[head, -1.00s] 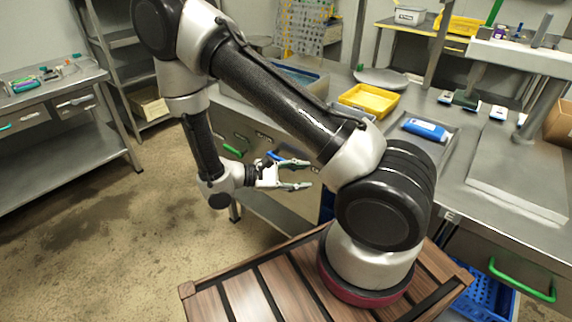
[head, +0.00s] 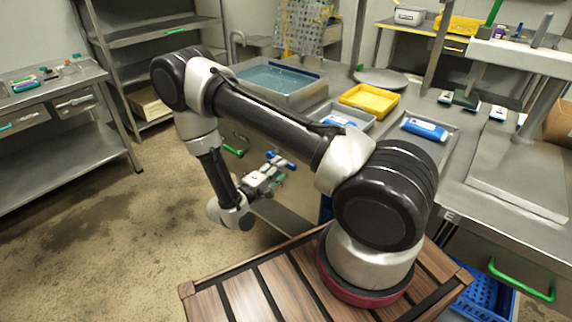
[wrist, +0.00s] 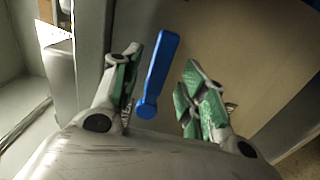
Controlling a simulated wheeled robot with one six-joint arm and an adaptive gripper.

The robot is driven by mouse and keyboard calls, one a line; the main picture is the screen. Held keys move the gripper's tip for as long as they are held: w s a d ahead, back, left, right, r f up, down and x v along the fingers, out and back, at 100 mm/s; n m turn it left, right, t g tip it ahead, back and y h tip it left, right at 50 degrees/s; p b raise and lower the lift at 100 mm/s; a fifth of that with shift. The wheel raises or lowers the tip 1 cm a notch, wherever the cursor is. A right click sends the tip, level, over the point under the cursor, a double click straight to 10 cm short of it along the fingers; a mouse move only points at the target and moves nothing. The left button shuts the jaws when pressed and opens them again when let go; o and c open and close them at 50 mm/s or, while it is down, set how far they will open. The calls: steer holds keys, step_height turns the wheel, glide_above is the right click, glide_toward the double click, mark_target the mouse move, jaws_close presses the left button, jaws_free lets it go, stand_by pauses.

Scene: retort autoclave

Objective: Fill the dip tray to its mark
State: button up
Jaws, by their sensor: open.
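My gripper (head: 268,178) is open in front of the bench's drawer side, below the bench top. In the wrist view my gripper (wrist: 163,72) has its two green-padded fingers apart. A blue handle (wrist: 156,68) shows between them, with its round end toward the palm. I cannot tell how far beyond the fingertips it lies. The handle also shows near my gripper in the head view (head: 284,161). A grey basin (head: 300,97) holding bluish liquid stands on the bench behind my arm. It may be the dip tray; I see no mark on it.
A yellow tray (head: 369,99) and a grey tray with a blue packet (head: 342,121) stand on the bench. Another blue packet (head: 424,128) lies to the right. A side table (head: 50,85) stands at left. The floor between is clear.

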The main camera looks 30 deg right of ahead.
steer(key=shift+x, duration=2.1)
jaws_close()
